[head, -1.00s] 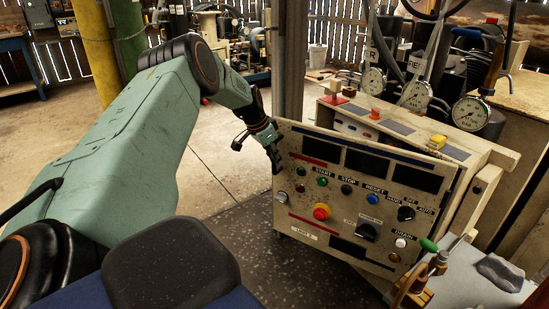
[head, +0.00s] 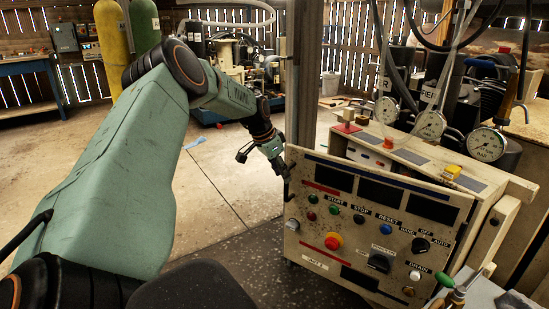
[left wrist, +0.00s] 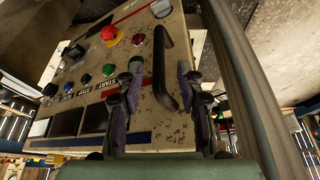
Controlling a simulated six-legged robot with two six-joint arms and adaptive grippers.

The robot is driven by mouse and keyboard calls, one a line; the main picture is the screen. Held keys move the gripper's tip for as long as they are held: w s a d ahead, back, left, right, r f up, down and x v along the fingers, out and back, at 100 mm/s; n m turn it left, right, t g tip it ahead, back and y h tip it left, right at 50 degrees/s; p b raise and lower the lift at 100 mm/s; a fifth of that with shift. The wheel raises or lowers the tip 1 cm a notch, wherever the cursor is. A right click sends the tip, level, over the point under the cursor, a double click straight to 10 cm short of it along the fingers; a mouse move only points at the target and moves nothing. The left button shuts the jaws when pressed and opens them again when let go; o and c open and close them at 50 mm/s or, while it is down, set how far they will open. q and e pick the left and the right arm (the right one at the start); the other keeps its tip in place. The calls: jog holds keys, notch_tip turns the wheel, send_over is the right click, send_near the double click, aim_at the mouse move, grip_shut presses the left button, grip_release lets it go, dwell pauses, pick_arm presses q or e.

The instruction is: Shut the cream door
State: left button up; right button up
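The cream door (head: 345,215) carries buttons, a red knob, black switches and dark displays. It stands ajar in front of the cream cabinet (head: 425,150), with a gap behind its top edge. My left gripper (head: 281,170) is at the door's upper left edge in the head view. In the left wrist view the door (left wrist: 140,70) fills the upper left and bears a black bar handle (left wrist: 162,70). The left gripper's fingers (left wrist: 162,100) are spread, with one end of the handle between them; contact is not clear. My right gripper is out of view.
A grey post (head: 303,75) stands just behind the door's left edge. Gauges (head: 430,124) and hoses rise behind the cabinet. A green-handled tool (head: 446,279) stands near the door's lower right corner.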

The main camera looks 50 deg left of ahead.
pick_arm(q)
jog(key=v, duration=0.6)
jog(key=shift+r, duration=0.1)
jog(key=shift+c, duration=0.4)
